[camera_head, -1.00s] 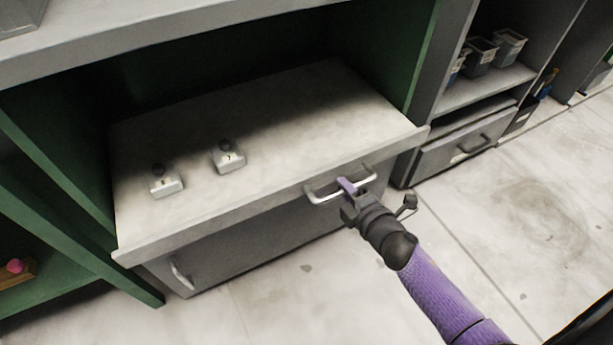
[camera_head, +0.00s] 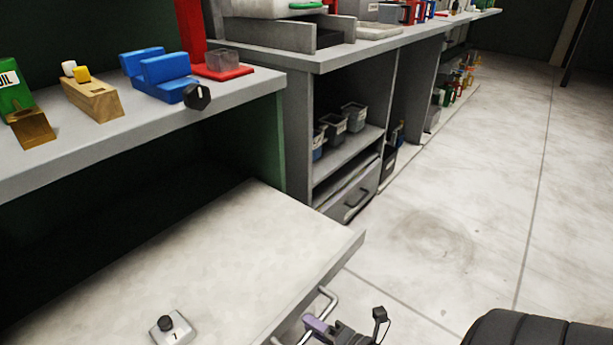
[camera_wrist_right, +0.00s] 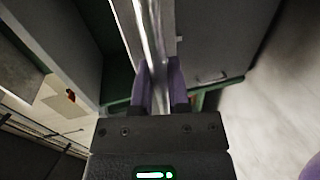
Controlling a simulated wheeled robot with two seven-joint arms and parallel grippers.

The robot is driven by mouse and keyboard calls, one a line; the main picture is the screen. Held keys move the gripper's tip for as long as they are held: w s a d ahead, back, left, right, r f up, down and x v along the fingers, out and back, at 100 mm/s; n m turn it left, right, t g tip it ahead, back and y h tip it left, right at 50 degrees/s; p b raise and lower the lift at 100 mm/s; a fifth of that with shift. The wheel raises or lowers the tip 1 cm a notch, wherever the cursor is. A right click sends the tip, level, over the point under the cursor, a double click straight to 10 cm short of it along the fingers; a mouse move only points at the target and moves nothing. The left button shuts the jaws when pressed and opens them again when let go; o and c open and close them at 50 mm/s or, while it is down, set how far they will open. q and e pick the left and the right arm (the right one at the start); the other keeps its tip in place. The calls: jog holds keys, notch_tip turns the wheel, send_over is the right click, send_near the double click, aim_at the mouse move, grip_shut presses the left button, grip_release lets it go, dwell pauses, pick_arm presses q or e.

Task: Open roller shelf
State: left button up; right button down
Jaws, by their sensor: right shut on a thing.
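The roller shelf (camera_head: 250,250) is a pale slab sticking out of the dark green cabinet bay. A small block with a black knob (camera_head: 172,328) stands on it near the bottom edge. The shelf's metal handle (camera_head: 328,298) is at its front edge, low in the head view. My right gripper (camera_head: 316,326) is at this handle. In the right wrist view the purple fingers of my right gripper (camera_wrist_right: 158,85) are shut on the bar of the handle (camera_wrist_right: 148,40), which passes between them. My left gripper is not in view.
The worktop above carries a wooden block (camera_head: 92,100), a blue device (camera_head: 160,75) and a red tray (camera_head: 222,72). A neighbouring cabinet has grey bins (camera_head: 335,125) and a closed drawer (camera_head: 350,195).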

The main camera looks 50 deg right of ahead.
jog(key=shift+s, duration=0.15)
jog(key=c, duration=0.6)
grip_release()
jog(key=shift+c, duration=0.2)
jog(key=p+v, duration=0.3)
jog(key=v, duration=0.7)
jog(key=shift+f, duration=0.1)
